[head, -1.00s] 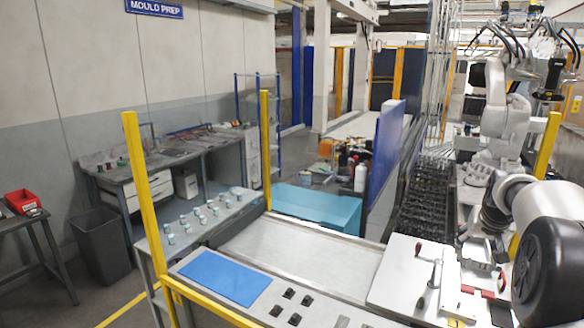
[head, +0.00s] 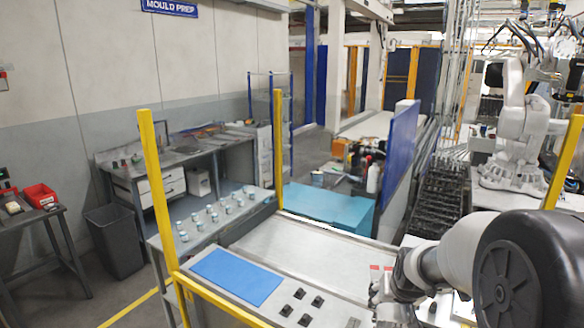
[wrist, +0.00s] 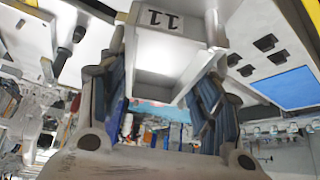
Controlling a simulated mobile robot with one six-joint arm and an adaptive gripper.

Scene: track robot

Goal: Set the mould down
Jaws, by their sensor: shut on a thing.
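The mould (wrist: 172,48) is a pale, box-like block with an open hollow and the number 11 on it, upside down in the wrist view. My gripper (wrist: 163,92) is shut on it, with one dark-padded finger on each side. In the head view my gripper is low right of centre over the white plate end of the bench, largely hidden by my arm, and the mould cannot be made out there. A blue mat (head: 237,275) lies flat and empty on the bench front; it also shows at the right of the wrist view (wrist: 287,88).
Several black blocks (head: 305,308) sit right of the mat. The grey bench top (head: 318,243) behind is clear. A yellow post (head: 158,195) and rail edge the bench. Small cups (head: 212,212) stand on the left shelf. A blue panel (head: 400,150) rises behind.

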